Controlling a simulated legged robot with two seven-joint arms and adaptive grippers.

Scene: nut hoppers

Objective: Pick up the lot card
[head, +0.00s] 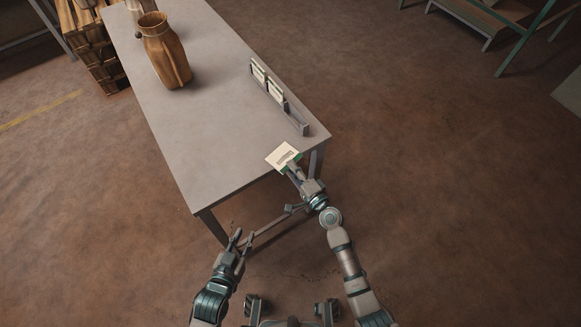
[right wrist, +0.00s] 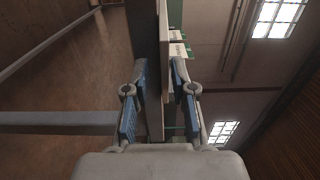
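The lot card (head: 282,155), pale with a dark printed patch and a green edge, lies at the table's front edge near the right corner, partly overhanging it. My right gripper (head: 291,171) is at the card's near side. In the right wrist view my right gripper (right wrist: 159,80) has its fingers apart, one on each side of a slab that looks like the table edge. Whether a finger touches the card cannot be told. My left gripper (head: 245,236) is open and empty, in front of the table and below left of the card.
The table's middle is clear. Wooden crates (head: 92,45) stand behind left.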

